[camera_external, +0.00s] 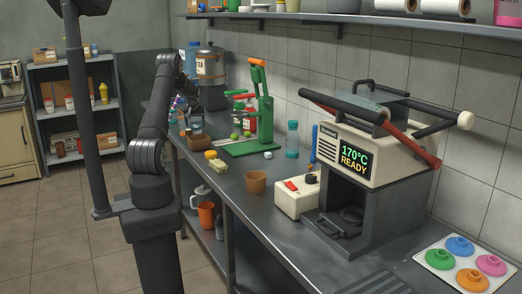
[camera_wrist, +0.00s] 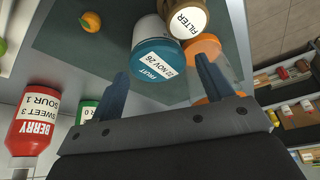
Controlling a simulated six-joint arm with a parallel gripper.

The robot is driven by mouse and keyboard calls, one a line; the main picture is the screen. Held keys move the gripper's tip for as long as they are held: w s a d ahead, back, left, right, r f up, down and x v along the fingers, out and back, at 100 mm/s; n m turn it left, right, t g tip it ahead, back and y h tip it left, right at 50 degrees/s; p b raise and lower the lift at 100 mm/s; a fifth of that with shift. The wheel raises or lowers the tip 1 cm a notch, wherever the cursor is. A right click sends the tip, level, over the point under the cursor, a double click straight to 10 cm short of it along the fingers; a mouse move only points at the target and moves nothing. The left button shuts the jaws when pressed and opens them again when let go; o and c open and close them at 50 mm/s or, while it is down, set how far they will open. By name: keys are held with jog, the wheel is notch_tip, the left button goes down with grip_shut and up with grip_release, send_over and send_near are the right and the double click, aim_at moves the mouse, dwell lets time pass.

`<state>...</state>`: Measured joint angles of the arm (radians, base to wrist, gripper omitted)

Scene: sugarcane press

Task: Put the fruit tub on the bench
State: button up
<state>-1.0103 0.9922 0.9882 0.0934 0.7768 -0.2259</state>
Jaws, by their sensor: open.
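The fruit tub (camera_wrist: 158,52) is a round white tub with a blue rim and a label reading FRUIT 02 NOV 26. It stands beyond my fingertips in the wrist view, on or over a dark grey surface. My gripper (camera_wrist: 162,70) is open, with one blue finger to each side of the tub's near part. I cannot tell whether the fingers touch it. In the external view I cannot make out the tub; my dark wrist (camera_external: 207,95) is over the far end of the bench (camera_external: 232,188).
A FILTER jar (camera_wrist: 186,17) and an orange-rimmed container (camera_wrist: 203,48) stand close beside the tub. A red BERRY bottle (camera_wrist: 33,120) is at left and an orange fruit (camera_wrist: 91,21) nearby. A green press (camera_external: 262,110) and brown cup (camera_external: 256,182) stand on the bench.

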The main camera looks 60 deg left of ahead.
aim_at(197, 130)
jog(key=shift+x, duration=3.4)
jog(key=shift+w+d, duration=0.1)
jog(key=shift+d, duration=0.05)
jog(key=c, duration=0.9)
jog(key=shift+c, duration=0.2)
jog(key=shift+r, duration=0.15)
